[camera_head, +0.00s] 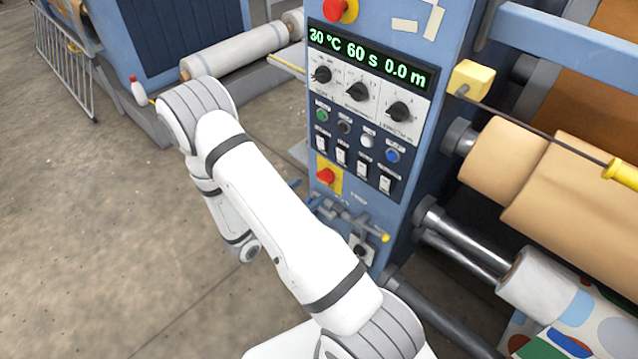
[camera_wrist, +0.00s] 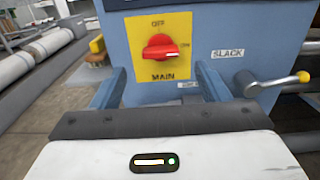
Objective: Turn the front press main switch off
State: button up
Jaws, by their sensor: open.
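The main switch is a red knob (camera_wrist: 160,47) on a yellow plate (camera_wrist: 144,72) marked OFF at the top, ON at the right and MAIN below. Its handle lies level, with the white mark at the right end, toward ON. In the head view the red knob (camera_head: 326,175) shows low on the blue control panel. My gripper (camera_wrist: 160,77) is open and empty. Its two fingers point at the panel, one on each side below the knob, apart from it. In the head view my arm hides most of the gripper.
A lever with a yellow tip (camera_wrist: 303,76) sticks out right of the switch, by a SLACK label (camera_wrist: 228,53). Above the switch are rocker switches, coloured buttons, black dials (camera_head: 360,90) and a green display (camera_head: 366,60). Rollers (camera_head: 505,165) stand at the right. Open floor lies left.

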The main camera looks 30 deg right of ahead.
aim_at(322, 180)
jog(key=shift+x, duration=2.7)
jog(key=shift+c, duration=0.3)
jog(key=c, duration=0.9)
